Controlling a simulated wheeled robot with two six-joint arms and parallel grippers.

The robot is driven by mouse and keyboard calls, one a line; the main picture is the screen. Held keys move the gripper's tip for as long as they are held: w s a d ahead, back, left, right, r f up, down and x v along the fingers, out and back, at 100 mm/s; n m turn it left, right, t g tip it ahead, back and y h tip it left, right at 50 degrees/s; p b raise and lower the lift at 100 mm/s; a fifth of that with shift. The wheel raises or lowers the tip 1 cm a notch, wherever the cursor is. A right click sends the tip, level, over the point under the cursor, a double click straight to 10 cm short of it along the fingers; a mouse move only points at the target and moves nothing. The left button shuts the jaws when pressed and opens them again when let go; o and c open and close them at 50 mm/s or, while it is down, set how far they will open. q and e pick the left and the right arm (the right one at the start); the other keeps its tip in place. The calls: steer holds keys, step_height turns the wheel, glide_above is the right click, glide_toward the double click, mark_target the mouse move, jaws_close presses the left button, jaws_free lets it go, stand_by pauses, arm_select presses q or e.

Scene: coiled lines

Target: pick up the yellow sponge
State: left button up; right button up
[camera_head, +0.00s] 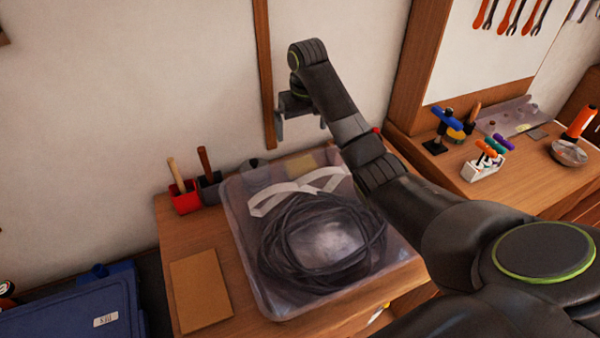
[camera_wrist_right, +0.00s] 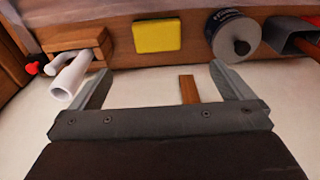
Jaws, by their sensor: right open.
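The yellow sponge (camera_wrist_right: 156,36) shows as a flat rectangle near the top middle of the right wrist view, resting on a wooden surface. A dull yellow patch (camera_head: 301,159) at the back of the clear bin in the head view may be the same sponge; I cannot tell for sure. My right gripper (camera_head: 300,129) hangs in front of the wall, above the bin's far end. Its fingers, also in the right wrist view (camera_wrist_right: 160,72), are spread and empty, apart from the sponge. My left gripper is out of view.
The clear bin (camera_head: 240,235) holds coiled black cable (camera_head: 284,273) and a white strap. Red (camera_head: 186,203) and grey (camera_head: 210,192) holders stand left of it. In the right wrist view, a dark round can (camera_wrist_right: 228,30) and a white tube (camera_wrist_right: 70,78) flank the sponge.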

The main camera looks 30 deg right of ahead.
steer(key=f+b, duration=0.1)
steer(key=f, duration=0.1)
steer(key=f+b, duration=0.1)
steer(key=f, duration=0.2)
steer(key=w+f, duration=0.1)
steer(key=f, duration=0.2)
steer(key=shift+w+b, duration=0.1)
steer(key=shift+b, duration=0.3)
steer(key=shift+w+d+f, duration=0.1)
steer(key=shift+f, duration=0.75)
steer(key=f, duration=0.2)
steer(key=f+p, duration=0.1)
steer(key=shift+w+d+f, duration=0.25)
steer(key=shift+f, duration=0.05)
steer(key=shift+w+f, duration=0.1)
steer(key=shift+f, duration=0.45)
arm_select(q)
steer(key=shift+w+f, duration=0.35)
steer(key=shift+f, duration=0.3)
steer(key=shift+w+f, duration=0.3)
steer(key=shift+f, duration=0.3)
arm_select(e)
steer(key=c, duration=0.9)
